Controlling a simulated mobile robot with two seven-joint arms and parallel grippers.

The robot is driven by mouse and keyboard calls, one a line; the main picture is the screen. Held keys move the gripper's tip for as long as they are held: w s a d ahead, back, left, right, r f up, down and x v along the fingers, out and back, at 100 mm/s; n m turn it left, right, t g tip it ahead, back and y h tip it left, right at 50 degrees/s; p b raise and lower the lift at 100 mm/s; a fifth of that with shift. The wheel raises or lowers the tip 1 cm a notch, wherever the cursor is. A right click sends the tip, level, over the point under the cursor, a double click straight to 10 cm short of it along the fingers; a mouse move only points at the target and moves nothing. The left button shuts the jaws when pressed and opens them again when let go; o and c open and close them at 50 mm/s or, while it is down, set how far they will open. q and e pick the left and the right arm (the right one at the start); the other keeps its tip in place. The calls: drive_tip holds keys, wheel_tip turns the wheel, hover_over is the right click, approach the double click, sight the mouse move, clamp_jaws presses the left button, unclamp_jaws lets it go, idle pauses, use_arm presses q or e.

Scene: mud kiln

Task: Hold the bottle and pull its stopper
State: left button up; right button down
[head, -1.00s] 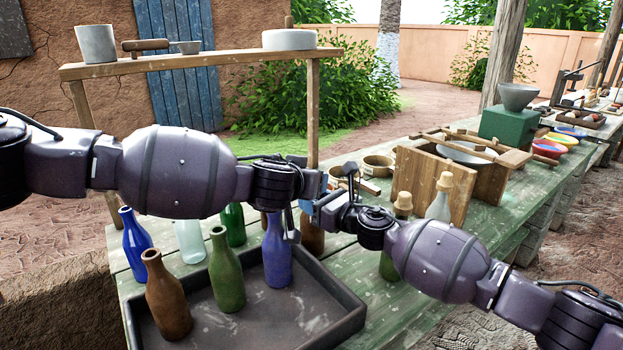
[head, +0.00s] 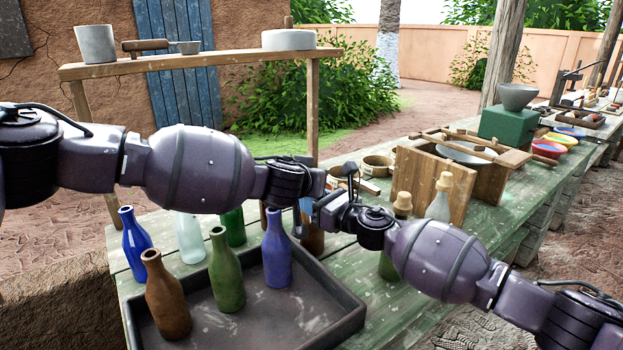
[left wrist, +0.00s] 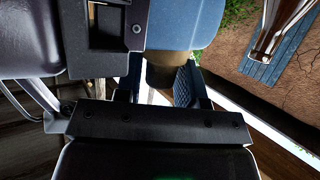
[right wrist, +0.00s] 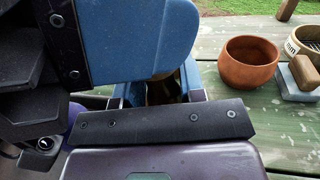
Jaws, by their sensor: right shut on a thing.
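A brown bottle (head: 313,238) stands behind the tray, its upper part mostly hidden by my grippers. My right gripper (head: 318,212) is shut on it; in the right wrist view, a dark brown bit of the bottle (right wrist: 163,92) shows between the fingers. My left gripper (head: 301,215) is close beside the right one at the bottle's top. In the left wrist view its fingers are apart, with a tan piece, seemingly the stopper (left wrist: 163,74), between or just beyond them. I see no clear contact. A blue gripper part covers much of both wrist views.
A dark tray (head: 345,322) at the front holds brown, green and blue bottles (head: 277,252). More bottles stand behind it. A wooden box (head: 432,180) and clay bowl (right wrist: 248,63) are farther back.

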use_arm(q)
drive_tip(key=shift+f, duration=0.1)
drive_tip(key=c, duration=0.4)
use_arm(e)
drive_tip(key=shift+f, duration=0.3)
use_arm(q)
drive_tip(key=shift+r, duration=0.3)
drive_tip(key=shift+r, duration=0.35)
drive_tip(key=shift+r, duration=0.5)
drive_tip(key=shift+r, duration=2)
use_arm(e)
drive_tip(key=c, duration=0.6)
unclamp_jaws()
drive_tip(key=shift+c, duration=0.2)
drive_tip(key=shift+r, duration=0.2)
